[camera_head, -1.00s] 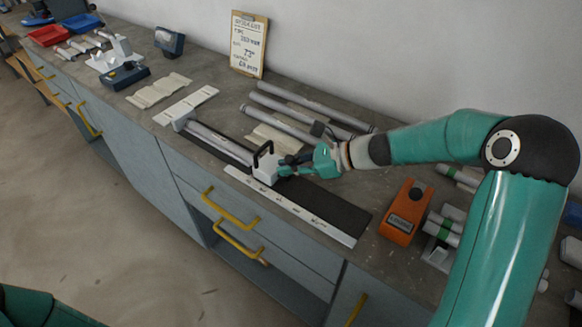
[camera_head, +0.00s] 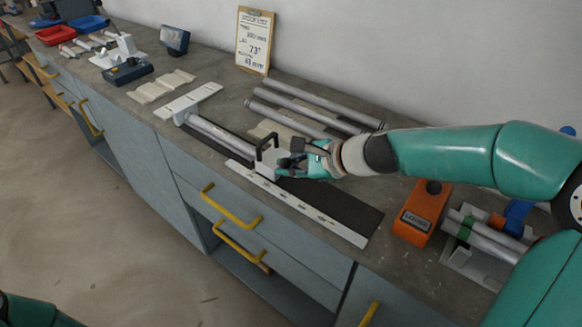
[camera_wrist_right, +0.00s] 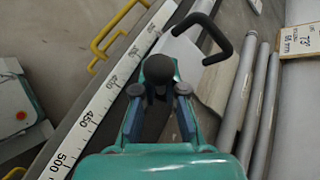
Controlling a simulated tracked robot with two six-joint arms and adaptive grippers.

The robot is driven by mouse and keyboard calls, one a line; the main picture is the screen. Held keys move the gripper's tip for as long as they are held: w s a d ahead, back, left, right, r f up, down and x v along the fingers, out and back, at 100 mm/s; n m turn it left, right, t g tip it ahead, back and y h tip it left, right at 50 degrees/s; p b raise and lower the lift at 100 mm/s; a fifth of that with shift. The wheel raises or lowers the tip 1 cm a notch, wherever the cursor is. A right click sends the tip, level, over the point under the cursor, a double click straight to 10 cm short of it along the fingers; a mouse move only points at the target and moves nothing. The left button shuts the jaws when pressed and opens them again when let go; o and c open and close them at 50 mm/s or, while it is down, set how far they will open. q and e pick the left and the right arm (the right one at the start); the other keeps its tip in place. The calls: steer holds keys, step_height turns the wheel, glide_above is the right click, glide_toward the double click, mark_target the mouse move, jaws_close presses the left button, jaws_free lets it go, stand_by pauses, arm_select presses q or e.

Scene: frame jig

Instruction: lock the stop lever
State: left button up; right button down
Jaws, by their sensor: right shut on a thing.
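The stop block (camera_head: 265,163) is a pale block with a black loop handle (camera_head: 268,146), sitting on the dark track (camera_head: 330,203) beside the white ruler (camera_head: 300,204). My right gripper (camera_head: 290,166) is at the block's right side. In the right wrist view, the right gripper (camera_wrist_right: 160,93) is shut on a dark round knob (camera_wrist_right: 158,69), which looks like the stop lever's end. The black loop handle (camera_wrist_right: 226,42) stands just beyond it. The lever's lower part is hidden. A grey tube (camera_head: 218,134) lies on the track against the block's left side. My left gripper is not in view.
Several grey tubes (camera_head: 318,104) lie behind the track. An orange box (camera_head: 421,212) and a holder with tubes (camera_head: 478,240) stand to the right. A clipboard (camera_head: 255,40) leans on the wall. Yellow drawer handles (camera_head: 231,207) stick out below the bench's front edge.

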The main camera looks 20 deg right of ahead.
steer(key=shift+w+a+r, duration=0.1)
steer(key=shift+r, duration=0.25)
steer(key=c, duration=1.2)
jaws_free()
steer(key=shift+a+f, duration=0.1)
steer(key=shift+s+d, duration=0.2)
steer(key=v, duration=1.1)
steer(key=shift+s+d, duration=0.1)
steer(key=shift+s, duration=0.2)
